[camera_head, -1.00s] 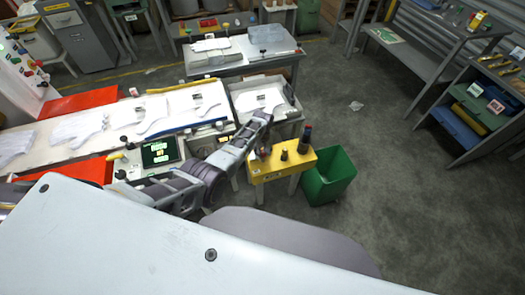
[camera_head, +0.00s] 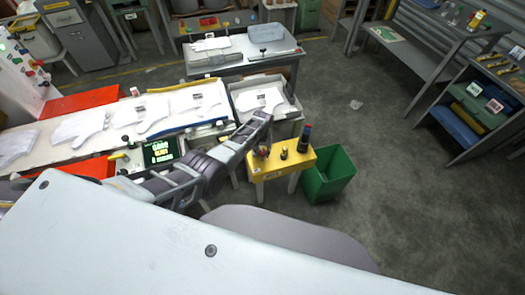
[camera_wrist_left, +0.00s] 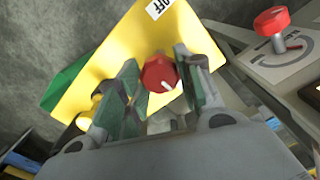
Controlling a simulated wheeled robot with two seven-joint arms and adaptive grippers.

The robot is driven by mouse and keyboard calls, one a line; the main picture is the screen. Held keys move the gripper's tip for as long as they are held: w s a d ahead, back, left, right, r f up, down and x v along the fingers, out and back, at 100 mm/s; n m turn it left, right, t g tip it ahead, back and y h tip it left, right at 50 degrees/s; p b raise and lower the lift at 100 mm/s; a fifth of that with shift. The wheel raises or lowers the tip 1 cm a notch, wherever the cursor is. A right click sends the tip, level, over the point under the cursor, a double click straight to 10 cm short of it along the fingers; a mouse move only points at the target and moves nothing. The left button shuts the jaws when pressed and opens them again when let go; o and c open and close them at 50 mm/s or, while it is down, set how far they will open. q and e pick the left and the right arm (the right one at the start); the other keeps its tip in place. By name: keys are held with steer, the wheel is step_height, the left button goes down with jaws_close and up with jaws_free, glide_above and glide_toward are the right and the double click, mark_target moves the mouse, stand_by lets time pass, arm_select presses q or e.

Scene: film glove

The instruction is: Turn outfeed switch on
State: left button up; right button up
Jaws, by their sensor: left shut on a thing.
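The outfeed switch appears to be a red round knob (camera_wrist_left: 159,73) with a white pointer mark on a yellow box (camera_wrist_left: 118,50). An OFF label (camera_wrist_left: 158,8) sits near the top edge of the box in the wrist view; the pointer mark aims to the lower right, away from it. My left gripper (camera_wrist_left: 158,85) has its green-padded fingers on both sides of the knob and is shut on it. In the head view the yellow box (camera_head: 272,170) stands on legs, with my left gripper (camera_head: 262,152) at its left end. No ON label is readable. My right gripper is not in view.
Another red knob (camera_wrist_left: 271,20) sits on a grey panel to the right in the wrist view. Dark posts (camera_head: 304,138) rise from the yellow box. A green bin (camera_head: 328,174) stands beside it. A conveyor with white gloves (camera_head: 200,100) lies at left. Floor is open at right.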

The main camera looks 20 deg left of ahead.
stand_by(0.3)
arm_select(q)
steer(key=o, duration=1)
steer(key=shift+o, duration=0.2)
steer(key=shift+r, duration=0.2)
step_height(320, 180, up, 12)
steer(key=shift+f, duration=0.25)
stand_by(0.6)
stand_by(0.4)
